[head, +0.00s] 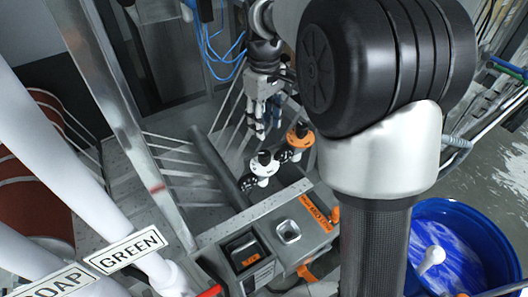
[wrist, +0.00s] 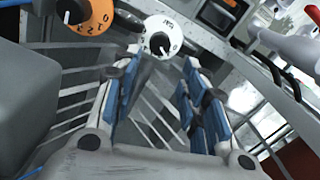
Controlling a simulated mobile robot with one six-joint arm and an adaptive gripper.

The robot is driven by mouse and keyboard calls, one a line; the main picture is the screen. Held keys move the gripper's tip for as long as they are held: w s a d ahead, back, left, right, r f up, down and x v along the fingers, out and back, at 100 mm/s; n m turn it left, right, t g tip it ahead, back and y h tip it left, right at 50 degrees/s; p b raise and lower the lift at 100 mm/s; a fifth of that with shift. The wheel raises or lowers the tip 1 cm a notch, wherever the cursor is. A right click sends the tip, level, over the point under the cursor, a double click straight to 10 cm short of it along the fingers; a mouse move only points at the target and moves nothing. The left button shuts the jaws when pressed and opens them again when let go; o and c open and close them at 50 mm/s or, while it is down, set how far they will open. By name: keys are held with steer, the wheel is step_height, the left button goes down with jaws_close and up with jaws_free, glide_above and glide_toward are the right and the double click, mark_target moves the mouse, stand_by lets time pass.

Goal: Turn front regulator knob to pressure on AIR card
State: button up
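Two regulator knobs with dials show. The white dial (head: 263,166) is nearer in the head view, and the orange dial (head: 299,141) sits behind it to the right. In the wrist view the white dial (wrist: 162,37) with its black pointer lies just beyond the gap between my fingertips. The orange dial (wrist: 88,18), marked with numbers, is at the upper left. My gripper (head: 264,130) points down above the dials; its blue-padded fingers (wrist: 160,65) are apart with nothing between them. It seems not to touch either knob. I cannot make out a readable AIR card.
A grey control box (head: 290,232) with an orange label stands in front of the dials. A blue bucket (head: 465,240) is at the lower right. White pipes with a GREEN sign (head: 126,249) and a SOAP sign, plus a metal post (head: 120,110), stand at the left.

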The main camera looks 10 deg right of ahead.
mark_target(264, 153)
step_height(264, 153, down, 12)
steer(key=shift+f+b, duration=0.15)
steer(key=shift+b, duration=0.15)
steer(key=shift+c, duration=0.6)
steer(key=c, duration=0.7)
